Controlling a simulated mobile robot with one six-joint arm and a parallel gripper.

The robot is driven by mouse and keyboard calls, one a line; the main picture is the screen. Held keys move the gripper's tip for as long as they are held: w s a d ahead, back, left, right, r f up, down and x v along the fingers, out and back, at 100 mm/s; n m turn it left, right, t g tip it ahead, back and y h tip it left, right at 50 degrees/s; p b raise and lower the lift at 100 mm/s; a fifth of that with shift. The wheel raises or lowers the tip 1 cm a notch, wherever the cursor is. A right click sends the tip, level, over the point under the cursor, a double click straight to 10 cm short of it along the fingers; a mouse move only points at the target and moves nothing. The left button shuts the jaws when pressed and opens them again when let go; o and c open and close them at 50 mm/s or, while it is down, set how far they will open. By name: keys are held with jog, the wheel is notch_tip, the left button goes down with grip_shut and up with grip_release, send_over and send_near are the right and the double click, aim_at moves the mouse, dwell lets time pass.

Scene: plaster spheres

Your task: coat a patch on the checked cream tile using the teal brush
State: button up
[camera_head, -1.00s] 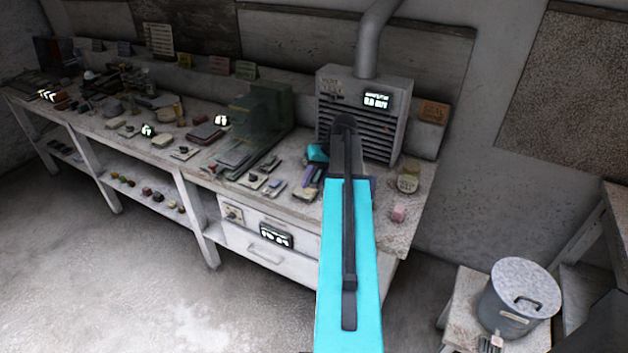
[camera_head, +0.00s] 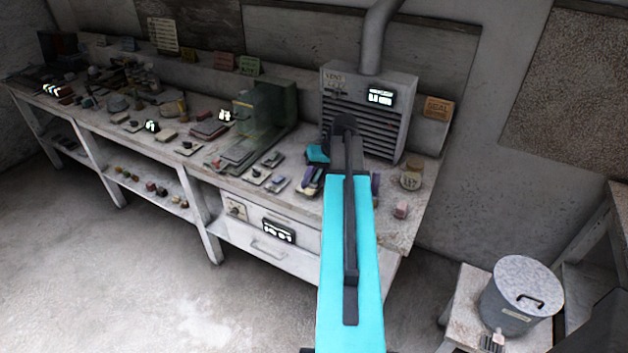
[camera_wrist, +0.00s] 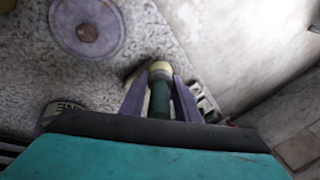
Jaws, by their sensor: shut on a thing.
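In the wrist view my gripper (camera_wrist: 160,82) has its purple fingers closed on the dark teal handle of the teal brush (camera_wrist: 160,100). The brush's pale cream end points away from the wrist, over the speckled bench top. A small pale piece with dark marks (camera_wrist: 205,101) shows just right of the fingers, partly hidden; I cannot tell whether it is the checked cream tile. In the head view my arm covers most of the gripper, and the brush cannot be made out there.
A purple disc with a brown knob (camera_wrist: 87,30) lies at upper left in the wrist view. In the head view a grey vent box (camera_head: 368,110) stands behind my arm.

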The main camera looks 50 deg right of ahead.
dwell(0.4)
jog(key=shift+w+d, duration=0.25)
jog(key=shift+d, duration=0.65)
jog(key=shift+w+d, duration=0.2)
jog(key=shift+d, duration=0.7)
jog(key=shift+a, duration=0.1)
jog(key=shift+s+a+r+p, duration=0.2)
jog(key=shift+a+r+p, duration=0.35)
jog(key=shift+a+r, duration=0.25)
jog(key=shift+f, duration=0.1)
jog(key=shift+f, duration=0.1)
jog(key=shift+f, duration=0.35)
